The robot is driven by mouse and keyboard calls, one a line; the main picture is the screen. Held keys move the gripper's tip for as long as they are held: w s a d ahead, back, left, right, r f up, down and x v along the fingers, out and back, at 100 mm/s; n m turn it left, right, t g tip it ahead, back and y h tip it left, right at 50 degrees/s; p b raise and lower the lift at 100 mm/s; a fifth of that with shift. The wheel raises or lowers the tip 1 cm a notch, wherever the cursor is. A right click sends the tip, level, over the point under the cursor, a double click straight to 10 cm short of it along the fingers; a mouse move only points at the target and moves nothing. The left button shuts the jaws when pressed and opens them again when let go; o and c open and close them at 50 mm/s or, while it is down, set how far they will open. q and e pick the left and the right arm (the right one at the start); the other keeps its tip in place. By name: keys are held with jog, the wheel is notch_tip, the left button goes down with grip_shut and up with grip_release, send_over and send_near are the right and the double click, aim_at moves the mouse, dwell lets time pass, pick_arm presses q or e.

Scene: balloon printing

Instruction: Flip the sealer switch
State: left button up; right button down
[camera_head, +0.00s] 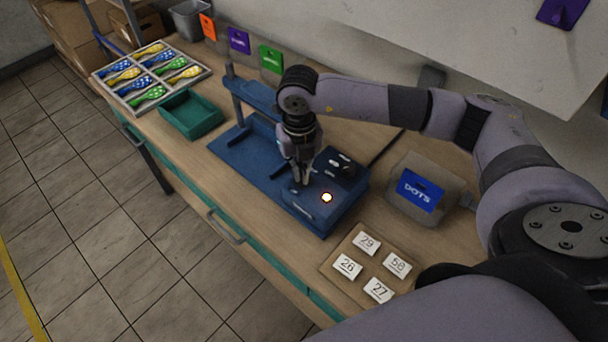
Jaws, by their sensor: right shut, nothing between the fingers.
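The blue sealer (255,151) stands on the wooden workbench. My right gripper (301,182) points down over the left part of the control box. Its fingers are together and empty, very close to or touching the box top; I cannot tell which. The gripper hides part of the box, and I cannot make out the switch. My left gripper is not in view.
A divided tray (123,97) of colored balloons and an empty green bin (191,116) sit at left. A DOTS pouch (423,190) stands right of the sealer. A board (341,286) with numbered cards lies at front right. Pouches line the back.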

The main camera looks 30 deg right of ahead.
aim_at(301, 183)
jog(key=shift+r+p, duration=1.15)
jog(key=shift+r, duration=1.3)
